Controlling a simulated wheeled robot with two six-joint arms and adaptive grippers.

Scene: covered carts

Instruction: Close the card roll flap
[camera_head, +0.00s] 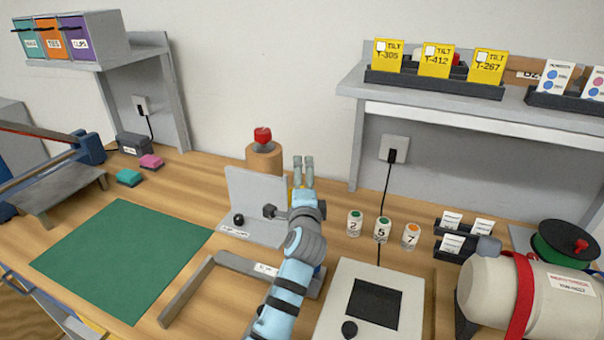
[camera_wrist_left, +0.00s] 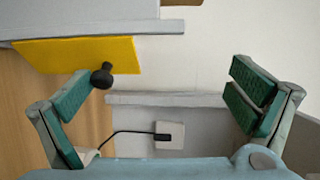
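A yellow panel (camera_wrist_left: 75,55) with a black knob (camera_wrist_left: 102,76) shows at the upper left of the left wrist view. I take it for the flap, but its label cannot be read. In the head view only a sliver of yellow shows beside my left gripper (camera_head: 303,166), which hides the rest. The left wrist view shows this gripper (camera_wrist_left: 160,95) open, its fingers wide apart with nothing between them. Its left finger is close to the knob; I cannot tell whether they touch. My right gripper is not in view.
A grey bracket (camera_head: 258,196) stands left of the gripper, with a red-knobbed brown cylinder (camera_head: 264,157) behind. Small numbered jars (camera_head: 383,229) stand to the right. A grey box with a dark screen (camera_head: 374,303) is in front. The green mat (camera_head: 122,257) at left is clear.

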